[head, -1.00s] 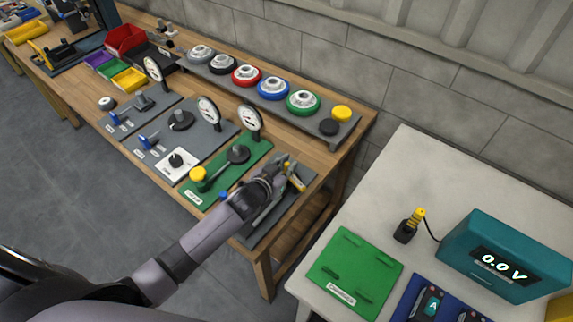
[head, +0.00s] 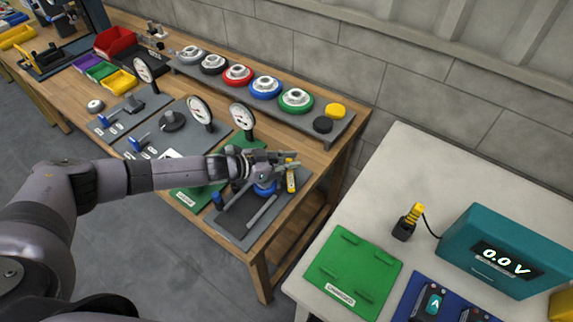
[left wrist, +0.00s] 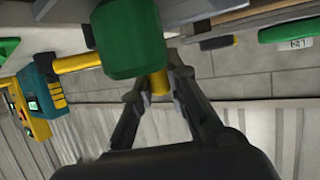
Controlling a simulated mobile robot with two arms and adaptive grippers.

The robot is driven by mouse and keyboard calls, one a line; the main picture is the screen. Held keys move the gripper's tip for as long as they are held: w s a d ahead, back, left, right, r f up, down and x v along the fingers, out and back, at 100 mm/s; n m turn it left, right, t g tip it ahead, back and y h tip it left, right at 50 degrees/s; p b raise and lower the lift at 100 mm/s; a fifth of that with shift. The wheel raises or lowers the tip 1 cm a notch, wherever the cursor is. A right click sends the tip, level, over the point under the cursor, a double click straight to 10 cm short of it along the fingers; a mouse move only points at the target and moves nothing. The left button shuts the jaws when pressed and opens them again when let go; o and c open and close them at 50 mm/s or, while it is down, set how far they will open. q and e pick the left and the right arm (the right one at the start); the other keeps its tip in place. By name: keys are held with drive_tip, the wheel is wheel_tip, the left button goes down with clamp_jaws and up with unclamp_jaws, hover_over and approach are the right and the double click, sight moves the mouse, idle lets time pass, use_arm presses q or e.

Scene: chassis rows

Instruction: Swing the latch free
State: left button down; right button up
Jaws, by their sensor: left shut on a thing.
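A dark grey plate (head: 238,222) with a rail-like bar and a blue round part (head: 264,187) lies at the near right corner of the wooden bench. A yellow latch handle (head: 291,181) stands at its far right edge. My left gripper (head: 287,157) reaches over the plate, with its fingertips at the top of this handle. In the left wrist view the fingers close on a yellow piece (left wrist: 158,82). A large green knob-like part (left wrist: 128,40) is close in front and hides part of it. My right gripper is not in view.
Dial gauges, such as the nearest one (head: 242,116), stand just behind my left arm. A rack (head: 346,127) of coloured round parts runs along the wall side. A pale table (head: 396,165) at right holds a green plate (head: 352,269) and a teal meter (head: 500,255).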

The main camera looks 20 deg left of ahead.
use_arm(q)
drive_tip(key=m+g, duration=0.1)
drive_tip(key=m+g+h+b, duration=0.1)
drive_tip(key=d+m+g+h+b, duration=0.1)
drive_tip(key=shift+w+f, duration=0.1)
drive_tip(key=shift+w, duration=0.2)
drive_tip(key=shift+d+m+g+h+b, duration=0.4)
drive_tip(key=shift+m+g+h+b, duration=0.1)
drive_tip(key=shift+m+g+b, duration=0.55)
drive_tip(key=shift+s+d+m+g+h+b, duration=0.1)
drive_tip(key=shift+d+m+g+h+b, duration=0.15)
drive_tip(key=shift+m+g+b, duration=0.35)
drive_tip(key=shift+r, duration=0.2)
drive_tip(key=c, duration=1.6)
unclamp_jaws()
drive_tip(key=shift+o, duration=0.2)
drive_tip(key=shift+f, duration=0.1)
drive_tip(key=shift+s+a, duration=0.1)
drive_tip(key=v, duration=1.2)
